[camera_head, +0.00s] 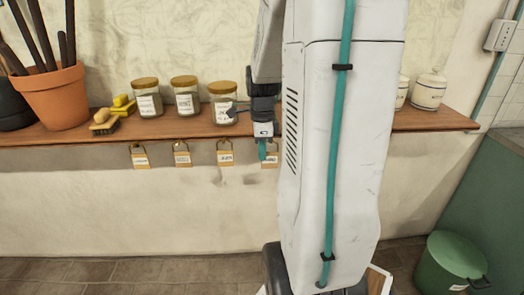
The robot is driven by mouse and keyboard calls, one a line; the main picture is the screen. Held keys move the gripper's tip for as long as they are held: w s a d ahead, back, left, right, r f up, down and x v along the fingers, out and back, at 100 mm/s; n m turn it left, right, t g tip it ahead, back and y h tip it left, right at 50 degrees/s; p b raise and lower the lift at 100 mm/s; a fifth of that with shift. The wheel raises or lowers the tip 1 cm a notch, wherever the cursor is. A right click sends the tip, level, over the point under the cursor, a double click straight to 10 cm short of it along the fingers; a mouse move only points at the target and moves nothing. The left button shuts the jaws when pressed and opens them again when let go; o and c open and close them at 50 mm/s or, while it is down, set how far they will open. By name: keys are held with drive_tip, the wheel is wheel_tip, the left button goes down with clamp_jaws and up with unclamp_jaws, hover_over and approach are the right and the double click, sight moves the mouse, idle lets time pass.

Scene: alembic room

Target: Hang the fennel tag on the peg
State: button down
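Several small tan tags hang in a row below the front edge of the wooden shelf, each with a white label: a far left tag (140,159), a second (182,157), a third (225,156) and a rightmost one (271,161). The lettering is too small to tell which is the fennel tag. My gripper (262,152) points down at the shelf's front edge, with teal fingers overlapping the rightmost tag's upper left. I cannot tell whether it touches or holds that tag. Pegs cannot be made out clearly at this size.
The wooden shelf (190,126) carries lidded jars (184,96), brushes (104,122), a yellow sponge (122,106) and a terracotta pot (55,97) of tools. White canisters (428,92) stand at right. A green bin (450,265) is on the floor. My arm blocks the centre right.

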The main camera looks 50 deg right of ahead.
drive_tip(key=shift+w+d, duration=0.25)
drive_tip(key=shift+d, duration=0.05)
drive_tip(key=shift+w+d+f, duration=0.1)
drive_tip(key=shift+w+d, duration=0.6)
drive_tip(key=shift+d, duration=0.1)
drive_tip(key=shift+w+d+f, duration=0.1)
drive_tip(key=shift+d+f, duration=0.05)
idle(0.6)
drive_tip(key=shift+w+d+f, duration=0.2)
drive_tip(key=shift+d+f, duration=0.05)
drive_tip(key=shift+w+d+f, duration=0.1)
drive_tip(key=shift+w+f, duration=0.05)
drive_tip(key=shift+f, duration=0.05)
idle(0.6)
idle(0.4)
drive_tip(key=c, duration=1.6)
unclamp_jaws()
drive_tip(key=shift+o, duration=0.2)
